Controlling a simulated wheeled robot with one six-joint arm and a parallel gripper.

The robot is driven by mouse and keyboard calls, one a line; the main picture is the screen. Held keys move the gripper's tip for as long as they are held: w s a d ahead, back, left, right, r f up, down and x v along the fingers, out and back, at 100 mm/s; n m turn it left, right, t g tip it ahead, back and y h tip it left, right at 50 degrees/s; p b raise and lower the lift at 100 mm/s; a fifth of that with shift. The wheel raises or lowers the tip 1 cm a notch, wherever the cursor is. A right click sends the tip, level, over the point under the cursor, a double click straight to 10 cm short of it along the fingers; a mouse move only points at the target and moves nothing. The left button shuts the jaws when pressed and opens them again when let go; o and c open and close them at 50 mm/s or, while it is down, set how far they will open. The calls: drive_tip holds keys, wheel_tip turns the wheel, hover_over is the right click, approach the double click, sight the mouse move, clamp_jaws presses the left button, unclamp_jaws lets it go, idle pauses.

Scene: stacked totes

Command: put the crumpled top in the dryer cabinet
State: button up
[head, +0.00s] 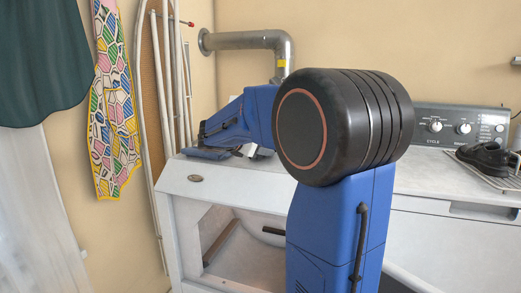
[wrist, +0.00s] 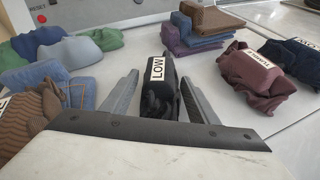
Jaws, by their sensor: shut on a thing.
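My gripper (wrist: 159,77) shows in the wrist view with its two grey fingers on either side of a dark, bunched garment (wrist: 158,98) bearing a white "LOW" label. It is shut on this garment. A crumpled maroon garment (wrist: 258,78) with a white label lies to its right, apart from the fingers. I cannot tell for sure which garment is the crumpled top. In the head view, a white cabinet (head: 180,205) has an open front with a pale, empty-looking interior; it may be the dryer cabinet. My arm hides its right part, and the fingers cannot be made out there.
In the wrist view, green (wrist: 92,42), brown knit (wrist: 28,115) and blue clothes lie left. A folded stack (wrist: 200,28) stands behind, and a dark labelled garment (wrist: 295,58) lies far right. A duct (head: 250,40) runs along the wall.

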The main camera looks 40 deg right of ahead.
drive_tip(key=shift+f, duration=0.15)
drive_tip(key=o, duration=1.1)
drive_tip(key=shift+o, duration=0.2)
drive_tip(key=shift+a+r, duration=0.1)
drive_tip(key=shift+r, duration=0.1)
drive_tip(key=v, duration=1.1)
drive_tip(key=shift+s+a+r, duration=0.1)
drive_tip(key=shift+a, duration=0.3)
